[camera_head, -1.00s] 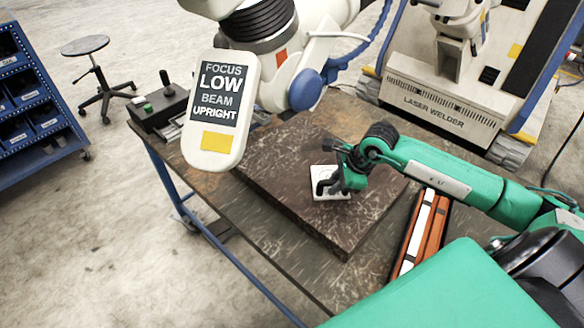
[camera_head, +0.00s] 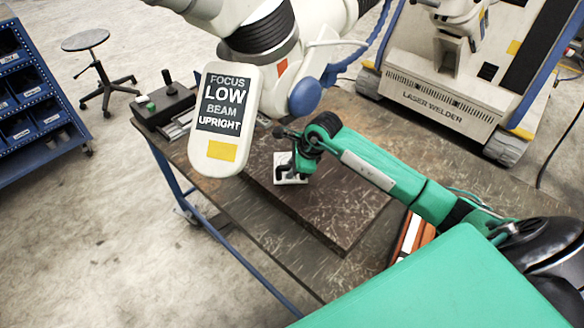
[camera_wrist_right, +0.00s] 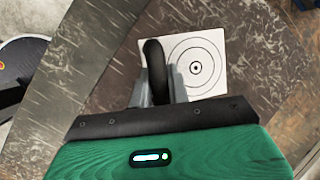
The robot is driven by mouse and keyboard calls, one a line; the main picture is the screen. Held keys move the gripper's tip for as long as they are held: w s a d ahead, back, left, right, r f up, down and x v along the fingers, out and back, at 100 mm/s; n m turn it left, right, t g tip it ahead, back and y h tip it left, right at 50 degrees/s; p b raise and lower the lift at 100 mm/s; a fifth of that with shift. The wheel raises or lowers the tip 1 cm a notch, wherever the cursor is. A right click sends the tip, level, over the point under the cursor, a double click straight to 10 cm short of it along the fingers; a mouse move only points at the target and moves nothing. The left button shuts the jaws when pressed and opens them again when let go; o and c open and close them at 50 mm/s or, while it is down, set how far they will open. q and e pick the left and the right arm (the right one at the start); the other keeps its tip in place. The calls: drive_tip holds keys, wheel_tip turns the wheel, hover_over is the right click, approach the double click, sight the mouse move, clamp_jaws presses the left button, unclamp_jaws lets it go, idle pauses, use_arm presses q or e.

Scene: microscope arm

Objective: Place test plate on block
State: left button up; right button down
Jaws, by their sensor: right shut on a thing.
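The test plate (camera_head: 281,158) is a small white square with a dark upright handle. In the right wrist view the plate (camera_wrist_right: 195,68) shows black concentric rings. My right gripper (camera_head: 294,164) is shut on its handle (camera_wrist_right: 155,70); the fingers (camera_wrist_right: 158,88) sit on both sides of it. The plate is over the far left part of the block (camera_head: 340,220), a wide dark mottled slab on the table. I cannot tell whether it touches the block. Gripper and arm hide part of the plate in the head view. My left gripper is not in view.
A white microscope arm with a sign panel (camera_head: 226,120) hangs close to the left of the plate. A control box (camera_head: 165,107) stands at the table's far left. Orange and white bars (camera_head: 412,236) lie right of the block. The block's near part is clear.

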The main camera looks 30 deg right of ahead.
drive_tip(key=shift+f+p, duration=0.35)
drive_tip(key=shift+f, duration=0.15)
drive_tip(key=c, duration=1.3)
unclamp_jaws()
drive_tip(key=shift+f, duration=0.1)
drive_tip(key=shift+c, duration=0.2)
drive_tip(key=shift+s+d+r+b, duration=0.35)
drive_tip(key=shift+r+b, duration=0.1)
drive_tip(key=shift+b, duration=0.3)
drive_tip(key=s+d+b, duration=0.1)
drive_tip(key=s+d, duration=0.1)
drive_tip(key=s+d+b, duration=0.1)
drive_tip(key=s+d, duration=0.1)
drive_tip(key=s, duration=0.1)
drive_tip(key=s+d+b, duration=0.1)
drive_tip(key=s+d, duration=0.1)
drive_tip(key=s, duration=0.1)
drive_tip(key=shift+s+d, duration=0.1)
drive_tip(key=shift+d, duration=0.05)
drive_tip(key=shift+s+d+r, duration=0.1)
drive_tip(key=shift+s+d, duration=0.25)
drive_tip(key=shift+s, duration=0.15)
